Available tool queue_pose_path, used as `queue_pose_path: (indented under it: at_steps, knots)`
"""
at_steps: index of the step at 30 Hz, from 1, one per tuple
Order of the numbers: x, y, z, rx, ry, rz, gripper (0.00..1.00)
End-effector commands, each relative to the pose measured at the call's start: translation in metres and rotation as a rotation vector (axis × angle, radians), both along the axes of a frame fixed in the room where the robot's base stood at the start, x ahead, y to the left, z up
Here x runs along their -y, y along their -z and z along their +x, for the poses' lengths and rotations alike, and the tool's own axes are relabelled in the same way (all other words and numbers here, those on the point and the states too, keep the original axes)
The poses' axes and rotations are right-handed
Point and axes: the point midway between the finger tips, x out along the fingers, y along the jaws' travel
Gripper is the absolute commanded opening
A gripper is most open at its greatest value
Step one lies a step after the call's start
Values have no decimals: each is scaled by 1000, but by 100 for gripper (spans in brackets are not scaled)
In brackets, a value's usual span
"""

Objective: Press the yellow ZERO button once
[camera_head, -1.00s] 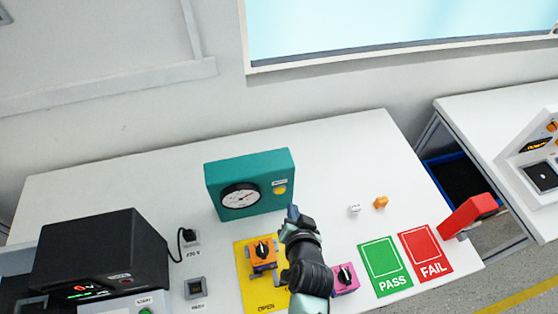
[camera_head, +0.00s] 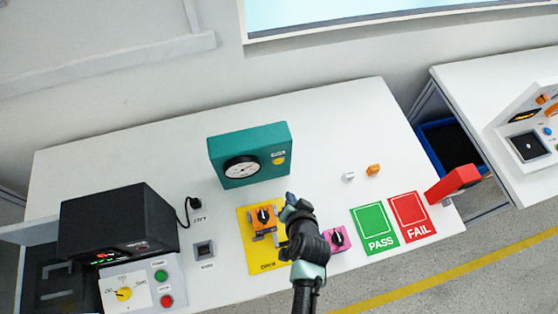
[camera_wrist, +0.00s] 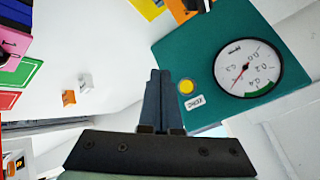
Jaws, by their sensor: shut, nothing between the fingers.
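The yellow ZERO button (camera_head: 278,161) sits on the front of a teal gauge box (camera_head: 228,177), to the right of its round white dial (camera_head: 241,169). In the wrist view the yellow button (camera_wrist: 186,87) shows with a small white label beside it, and the dial (camera_wrist: 248,68) needle is visible. My gripper (camera_head: 289,198) is shut and empty, in front of and below the button in the head view. In the wrist view the closed fingertips (camera_wrist: 159,75) appear just left of the button, seemingly apart from it; the exact gap cannot be told.
A yellow mat (camera_head: 258,257) with an orange switch block (camera_head: 263,217) lies left of my gripper. A pink switch block (camera_head: 337,238) is close on its right. Green PASS (camera_head: 374,229) and red FAIL (camera_head: 412,217) cards lie further right. A black instrument (camera_head: 120,220) stands at left.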

Motion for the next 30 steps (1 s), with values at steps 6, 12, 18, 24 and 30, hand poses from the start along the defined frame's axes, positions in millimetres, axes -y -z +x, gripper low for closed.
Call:
queue_pose_path:
  at_steps: [6, 12, 18, 24, 30]
  knots:
    - [-11, 2, 32, 3, -2, 0, 0]
    - [-18, 1, 56, 3, -1, 0, 0]
    - [-22, 0, 68, 1, 0, 0, 0]
    - [-23, 0, 71, 0, 0, -1, 0]
    - [-23, 0, 71, 0, -1, -1, 0]
